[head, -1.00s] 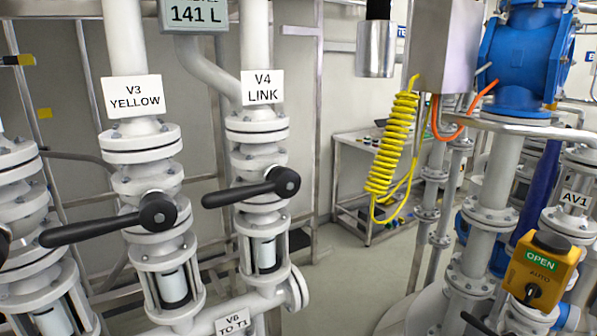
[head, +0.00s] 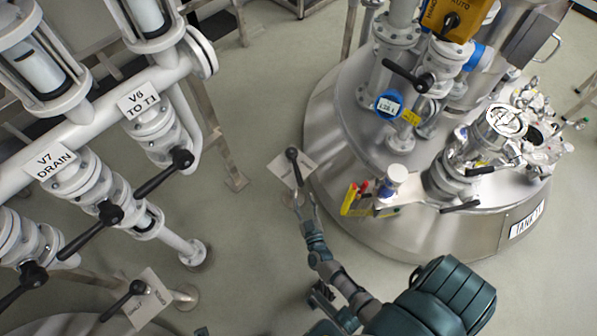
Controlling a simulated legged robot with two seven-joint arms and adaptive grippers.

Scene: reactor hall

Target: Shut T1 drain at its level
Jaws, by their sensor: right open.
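The steel tank T1 (head: 340,190) stands at the right, with a "TANK T1" plate (head: 527,222) on its side. At its left foot is a small valve with a black ball-ended handle (head: 293,166) over a pale plate (head: 290,172); its label is not readable. It looks like the T1 drain. My right gripper (head: 303,200) is open and empty, just below this handle in the picture; I cannot tell whether it touches. A round blue gauge (head: 388,104) on the tank has a small display, its number hard to read. My left gripper is out of view.
At the left, white pipework carries valves labelled V6 TO T1 (head: 143,103) and V7 DRAIN (head: 55,163), with black handles sticking out. Another plated handle (head: 128,295) stands at lower left. A yellow and red fitting (head: 355,198) juts from the tank near my arm. Floor between is clear.

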